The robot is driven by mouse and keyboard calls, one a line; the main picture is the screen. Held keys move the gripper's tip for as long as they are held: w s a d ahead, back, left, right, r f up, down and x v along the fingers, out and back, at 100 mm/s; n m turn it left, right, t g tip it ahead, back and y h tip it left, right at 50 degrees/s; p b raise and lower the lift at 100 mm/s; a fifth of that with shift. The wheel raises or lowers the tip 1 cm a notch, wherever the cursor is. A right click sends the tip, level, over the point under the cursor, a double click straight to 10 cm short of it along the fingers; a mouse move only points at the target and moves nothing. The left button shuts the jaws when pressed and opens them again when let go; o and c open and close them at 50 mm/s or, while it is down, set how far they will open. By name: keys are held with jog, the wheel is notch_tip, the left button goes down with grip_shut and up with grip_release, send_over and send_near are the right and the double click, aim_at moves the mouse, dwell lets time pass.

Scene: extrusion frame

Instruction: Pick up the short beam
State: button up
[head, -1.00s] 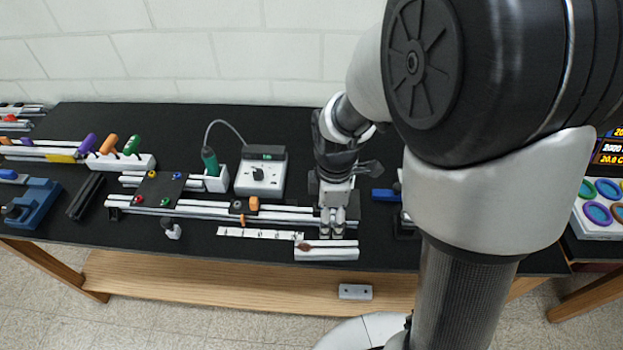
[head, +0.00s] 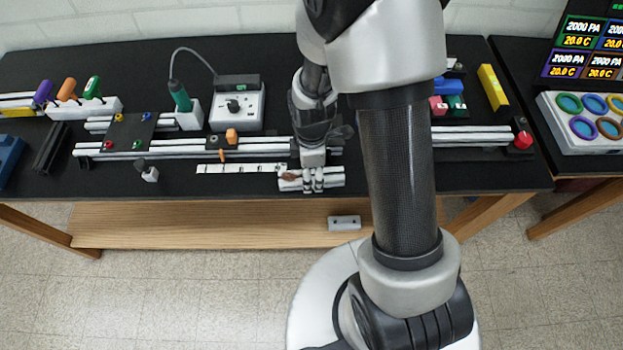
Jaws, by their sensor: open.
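A short light-grey beam (head: 334,180) lies near the front edge of the black table, just right of a pale marked strip. A small brown patch or part shows at its left end. My gripper (head: 313,186) points down at the middle of this beam, with its fingers overlapping it in the head view. The fingers are open, with a narrow gap between them. They hide the beam's middle, and I cannot tell whether they touch it.
A long rail (head: 190,150) runs behind, with a black plate (head: 130,131) on it. A grey control box (head: 237,108) and a green-handled tool (head: 180,95) stand further back. A pale marked strip (head: 240,168) lies to the left. The table's front edge is close to the beam.

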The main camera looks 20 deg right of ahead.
jog(key=shift+f, duration=0.9)
jog(key=shift+c, duration=0.2)
jog(key=c, duration=1.3)
jog(key=shift+r, duration=0.15)
